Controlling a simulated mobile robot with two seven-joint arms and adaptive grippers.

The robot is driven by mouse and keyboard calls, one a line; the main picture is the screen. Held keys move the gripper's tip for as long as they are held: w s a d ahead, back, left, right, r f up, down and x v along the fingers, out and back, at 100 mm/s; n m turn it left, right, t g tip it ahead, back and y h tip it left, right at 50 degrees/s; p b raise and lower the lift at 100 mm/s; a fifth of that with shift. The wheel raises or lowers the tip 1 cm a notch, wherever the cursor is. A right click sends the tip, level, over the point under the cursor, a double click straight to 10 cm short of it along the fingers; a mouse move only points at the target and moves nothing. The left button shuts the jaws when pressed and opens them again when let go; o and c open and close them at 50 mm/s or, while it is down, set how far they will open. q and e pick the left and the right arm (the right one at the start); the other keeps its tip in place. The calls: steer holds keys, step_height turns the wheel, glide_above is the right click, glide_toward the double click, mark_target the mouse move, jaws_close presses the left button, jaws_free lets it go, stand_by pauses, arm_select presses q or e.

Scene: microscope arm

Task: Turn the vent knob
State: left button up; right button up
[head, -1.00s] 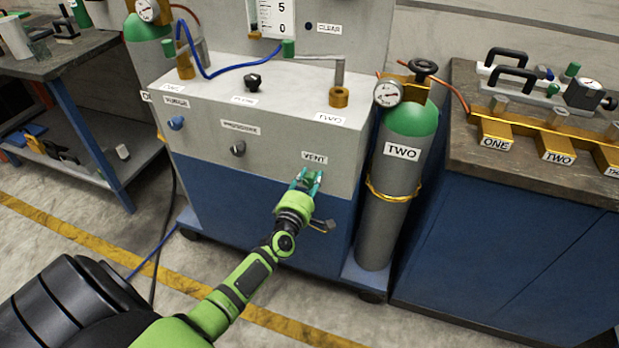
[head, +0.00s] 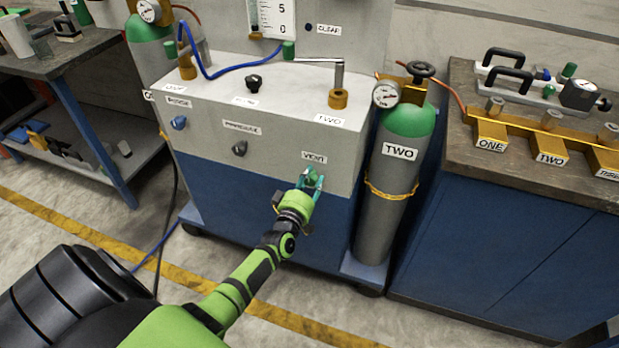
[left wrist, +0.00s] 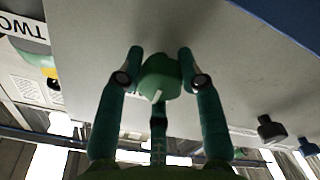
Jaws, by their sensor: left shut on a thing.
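The vent knob (left wrist: 160,78) is green with a pale pointer mark, on the grey front panel of the cart. In the left wrist view it sits between the two teal fingers of my left gripper (left wrist: 161,70), with the pale mark at its lower edge. In the head view my left gripper (head: 311,180) is shut on the knob, just under the VENT label (head: 314,157). The fingers largely hide the knob there. My right gripper is not in view.
The pressure knob (head: 239,148) and a blue knob (head: 179,122) are to the left on the same panel. A green-topped grey cylinder marked TWO (head: 391,200) stands close on the right. A workbench (head: 470,165) is farther right. The floor before the cart is clear.

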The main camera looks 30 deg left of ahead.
arm_select(q)
steer(key=shift+d+f+m, duration=0.15)
steer(key=shift+d+m, duration=0.15)
steer(key=shift+m, duration=0.2)
steer(key=o, duration=1.2)
steer(key=shift+c, duration=0.2)
steer(key=shift+w, duration=0.1)
steer(key=shift+a, duration=0.1)
steer(key=v, duration=1.2)
